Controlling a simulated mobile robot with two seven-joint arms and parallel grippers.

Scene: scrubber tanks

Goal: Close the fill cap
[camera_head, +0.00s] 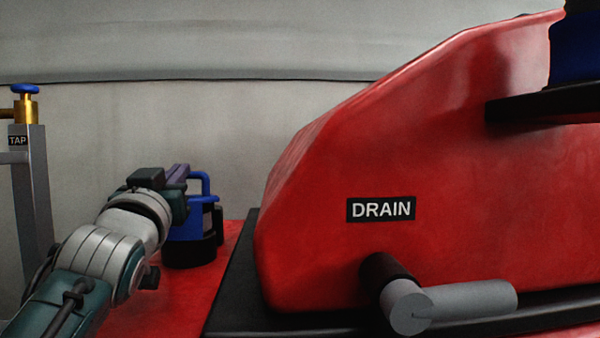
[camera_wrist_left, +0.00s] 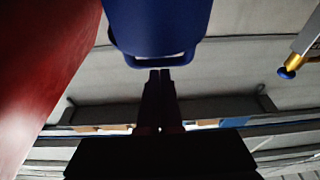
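The fill cap is most likely the blue piece with a loop handle (camera_head: 187,228) on a black round base, left of the red tank in the head view. In the left wrist view the blue piece (camera_wrist_left: 160,25) fills the top centre, its handle bar crossing above the fingertips. My left gripper (camera_head: 186,172) reaches in from the left, at the upper part of the handle. In the left wrist view its fingers (camera_wrist_left: 160,72) are close together, with their tips right at the bar. My right gripper is not in view.
A large red tank (camera_head: 430,150) labelled DRAIN fills the right side, with a grey drain pipe (camera_head: 460,303) sticking out low. A grey post labelled TAP (camera_head: 33,200) with a brass and blue valve (camera_head: 25,103) stands at far left. A plain wall is behind.

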